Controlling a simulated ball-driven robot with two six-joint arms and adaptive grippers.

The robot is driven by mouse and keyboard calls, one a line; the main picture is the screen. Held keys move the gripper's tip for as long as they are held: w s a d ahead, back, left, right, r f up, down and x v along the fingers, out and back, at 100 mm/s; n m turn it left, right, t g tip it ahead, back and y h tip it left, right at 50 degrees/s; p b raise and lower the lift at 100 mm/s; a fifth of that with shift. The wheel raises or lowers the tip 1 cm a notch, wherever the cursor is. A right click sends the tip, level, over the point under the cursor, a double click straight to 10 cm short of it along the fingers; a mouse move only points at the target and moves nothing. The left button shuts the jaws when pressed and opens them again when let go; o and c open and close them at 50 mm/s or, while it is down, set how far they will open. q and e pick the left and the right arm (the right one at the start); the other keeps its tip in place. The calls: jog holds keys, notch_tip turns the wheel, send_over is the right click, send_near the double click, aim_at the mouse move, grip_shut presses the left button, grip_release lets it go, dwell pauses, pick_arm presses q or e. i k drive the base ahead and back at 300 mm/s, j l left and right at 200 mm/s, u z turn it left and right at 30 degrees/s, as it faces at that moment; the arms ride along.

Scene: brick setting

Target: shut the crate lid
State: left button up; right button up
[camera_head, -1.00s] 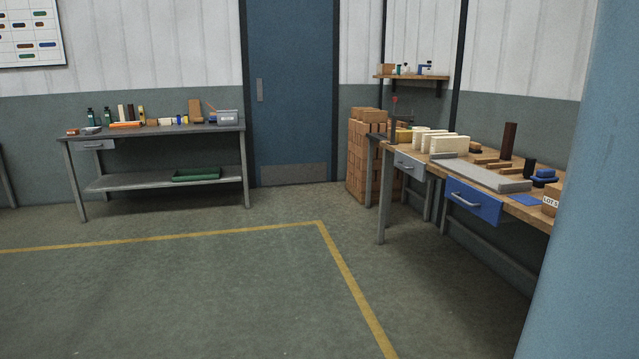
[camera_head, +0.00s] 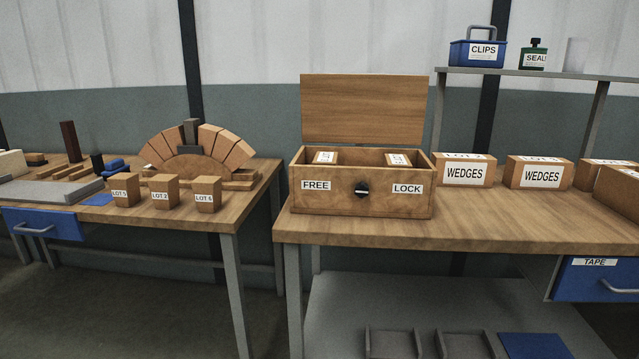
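A wooden crate (camera_head: 330,206) stands near the left end of the right-hand workbench. Its lid (camera_head: 364,110) is open and stands upright along the crate's back edge. The crate's front has a dark knob (camera_head: 362,189) between a FREE label (camera_head: 316,185) on the left and a LOCK label (camera_head: 407,189) on the right. Two small labelled blocks, one on the left (camera_head: 325,157) and one on the right (camera_head: 398,159), show inside the crate. Neither of my grippers is in view.
WEDGES boxes (camera_head: 464,173) stand right of the crate on the bench (camera_head: 460,232). A shelf (camera_head: 540,74) is above them. A brick arch (camera_head: 195,150) and LOT blocks (camera_head: 164,191) stand on the left bench. The bench top before the crate is clear.

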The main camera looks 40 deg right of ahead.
aim_at(337, 109)
jog(key=z, duration=1.5)
jog(key=i+j, duration=0.25)
jog(key=i+j+z, duration=0.1)
jog(key=j, duration=0.4)
jog(key=i, duration=0.1)
